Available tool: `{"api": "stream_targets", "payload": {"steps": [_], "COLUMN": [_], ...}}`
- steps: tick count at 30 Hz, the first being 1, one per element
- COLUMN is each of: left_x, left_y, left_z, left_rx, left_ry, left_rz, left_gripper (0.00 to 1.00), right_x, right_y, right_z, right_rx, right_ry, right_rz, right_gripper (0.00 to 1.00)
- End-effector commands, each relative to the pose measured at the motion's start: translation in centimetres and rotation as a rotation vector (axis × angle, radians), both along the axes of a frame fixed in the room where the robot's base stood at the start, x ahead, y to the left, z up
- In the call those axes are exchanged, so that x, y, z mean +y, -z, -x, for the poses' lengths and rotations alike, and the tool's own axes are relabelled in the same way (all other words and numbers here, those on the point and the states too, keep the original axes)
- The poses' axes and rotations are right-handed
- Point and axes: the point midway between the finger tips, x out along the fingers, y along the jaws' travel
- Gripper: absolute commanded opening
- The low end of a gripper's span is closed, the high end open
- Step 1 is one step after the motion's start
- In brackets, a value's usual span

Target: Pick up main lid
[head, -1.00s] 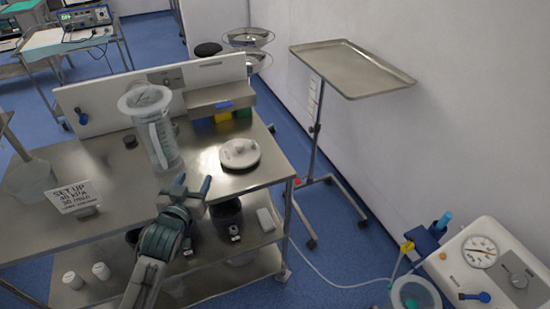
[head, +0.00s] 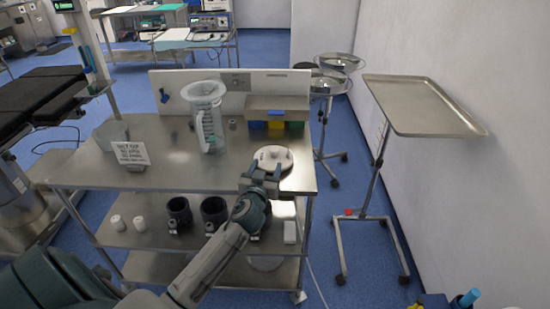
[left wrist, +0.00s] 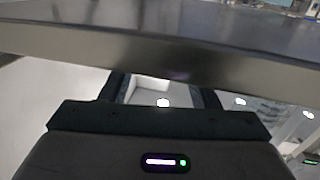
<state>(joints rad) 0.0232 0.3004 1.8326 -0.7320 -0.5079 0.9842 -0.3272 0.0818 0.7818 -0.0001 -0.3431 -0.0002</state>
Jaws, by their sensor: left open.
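The main lid appears as a round, pale, flat disc with small raised fittings (head: 273,157) lying on the cart's steel top, near its right front corner. My left gripper (head: 261,174) is open at the cart's front edge, just in front of the lid, and hides a little of its near side. From the head view I cannot tell whether it touches the lid. In the left wrist view the dark fingers (left wrist: 161,90) stand apart below the metal table edge, and the lid is not seen there. My right gripper is not in view.
Black cups (head: 179,210) are on the shelf below. A tray stand (head: 425,105) is at right.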

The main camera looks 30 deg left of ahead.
Motion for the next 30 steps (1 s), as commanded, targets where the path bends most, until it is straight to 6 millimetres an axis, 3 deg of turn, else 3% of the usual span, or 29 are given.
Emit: {"api": "stream_targets", "payload": {"steps": [8,15,24,30], "left_x": [0.4,1.3,1.4,1.4], "left_y": [-0.4,-0.4,-0.2,-0.2], "left_z": [-2.0,-5.0,-5.3,-5.3], "left_rx": [0.000,0.000,0.000,0.000], "left_ry": [0.000,0.000,0.001,0.001], "left_rz": [-0.001,-0.001,0.000,0.000], "left_gripper": [0.56,0.56,0.56,0.17], "right_x": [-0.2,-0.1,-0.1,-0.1], "right_y": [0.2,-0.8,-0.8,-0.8], "right_z": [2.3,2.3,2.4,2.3], "right_rx": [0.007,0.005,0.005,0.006], "right_ry": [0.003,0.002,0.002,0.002], "right_rz": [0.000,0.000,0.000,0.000], "right_gripper": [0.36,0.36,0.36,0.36]}}
